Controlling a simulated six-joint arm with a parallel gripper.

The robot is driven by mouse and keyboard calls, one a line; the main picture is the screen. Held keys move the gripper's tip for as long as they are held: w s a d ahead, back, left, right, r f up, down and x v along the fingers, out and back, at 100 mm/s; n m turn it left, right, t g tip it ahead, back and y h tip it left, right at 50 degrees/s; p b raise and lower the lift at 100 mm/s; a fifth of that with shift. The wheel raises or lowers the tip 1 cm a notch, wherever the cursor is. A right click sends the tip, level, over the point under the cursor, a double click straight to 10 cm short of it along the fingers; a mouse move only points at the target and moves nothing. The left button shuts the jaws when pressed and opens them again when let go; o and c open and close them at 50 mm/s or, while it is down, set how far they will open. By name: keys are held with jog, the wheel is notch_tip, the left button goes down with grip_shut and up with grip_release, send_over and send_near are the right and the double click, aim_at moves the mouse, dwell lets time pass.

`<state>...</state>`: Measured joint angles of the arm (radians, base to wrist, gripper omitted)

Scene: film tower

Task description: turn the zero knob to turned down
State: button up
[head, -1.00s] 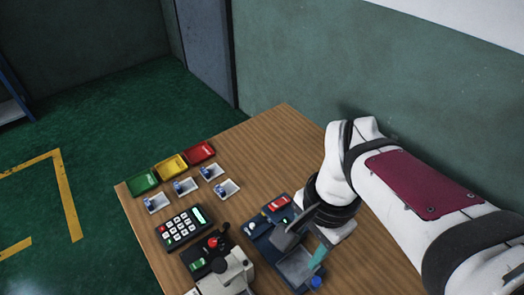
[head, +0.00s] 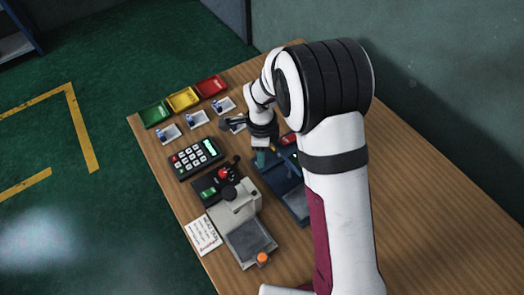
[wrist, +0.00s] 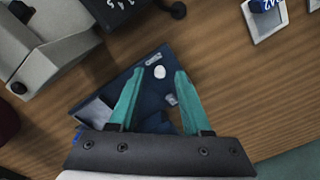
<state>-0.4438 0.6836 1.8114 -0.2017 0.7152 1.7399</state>
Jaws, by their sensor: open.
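A dark blue device (head: 291,196) lies on the table, largely behind my arm in the head view. In the wrist view its blue body (wrist: 150,58) carries a small white round knob (wrist: 159,73), which I take to be the zero knob; its marking is too small to read. My gripper (wrist: 160,70) is open, with its teal fingers pointing at the device and the white knob between the tips in the picture. I cannot tell how high the tips are above it. In the head view my gripper (head: 261,158) hangs over the far end of the device.
A grey machine (head: 236,205) with a red knob (head: 223,174) stands left of the device. A keypad (head: 195,158) lies beyond it. Green (head: 155,114), yellow (head: 182,99) and red (head: 211,86) trays line the far edge. The table's right side is clear.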

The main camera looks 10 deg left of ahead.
jog(key=shift+f, duration=0.55)
jog(key=shift+c, duration=0.2)
grip_shut()
